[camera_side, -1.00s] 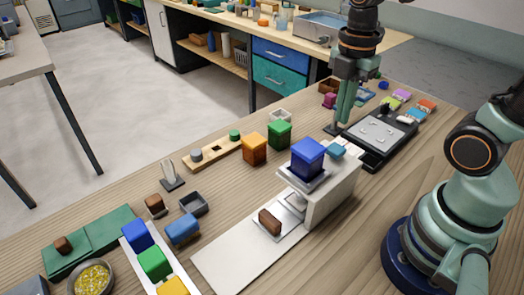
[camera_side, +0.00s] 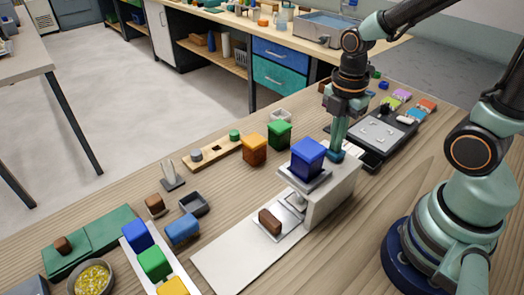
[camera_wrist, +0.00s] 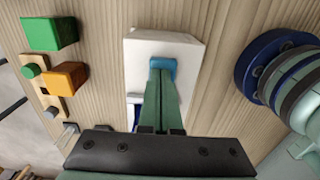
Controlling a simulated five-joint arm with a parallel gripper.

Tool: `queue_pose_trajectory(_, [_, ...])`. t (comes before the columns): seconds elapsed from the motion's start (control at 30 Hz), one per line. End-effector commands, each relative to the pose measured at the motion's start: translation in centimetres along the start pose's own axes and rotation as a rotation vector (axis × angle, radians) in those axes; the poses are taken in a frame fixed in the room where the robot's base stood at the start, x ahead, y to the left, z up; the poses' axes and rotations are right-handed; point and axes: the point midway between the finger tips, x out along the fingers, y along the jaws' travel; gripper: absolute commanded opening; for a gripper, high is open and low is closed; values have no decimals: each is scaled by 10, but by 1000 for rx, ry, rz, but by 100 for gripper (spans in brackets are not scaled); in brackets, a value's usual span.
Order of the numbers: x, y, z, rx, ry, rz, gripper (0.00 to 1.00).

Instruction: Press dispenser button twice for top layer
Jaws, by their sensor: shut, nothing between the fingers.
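The dispenser (camera_side: 330,199) is a white block on the table with a blue container (camera_side: 307,158) on its top plate. Its blue button (camera_wrist: 163,66) is at the top of the white block in the wrist view. My gripper (camera_side: 336,153) is shut and empty, pointing down with its fingertips at the button. In the side view the fingers partly hide the button, and I cannot tell whether it is pressed down. A brown block (camera_side: 270,221) lies on the small plate under the dispenser's front.
Orange (camera_side: 254,150) and green (camera_side: 280,135) blocks stand to the left. A white strip (camera_side: 235,262) extends in front. A white rack holds blue, green and yellow blocks (camera_side: 155,263).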

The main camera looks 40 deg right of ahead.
Motion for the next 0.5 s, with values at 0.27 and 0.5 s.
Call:
queue_pose_trajectory(0.27, [17, -3, 0, 0, 0, -7, 0])
queue_pose_trajectory(0.5, [17, -2, 0, 0, 0, -5, 0])
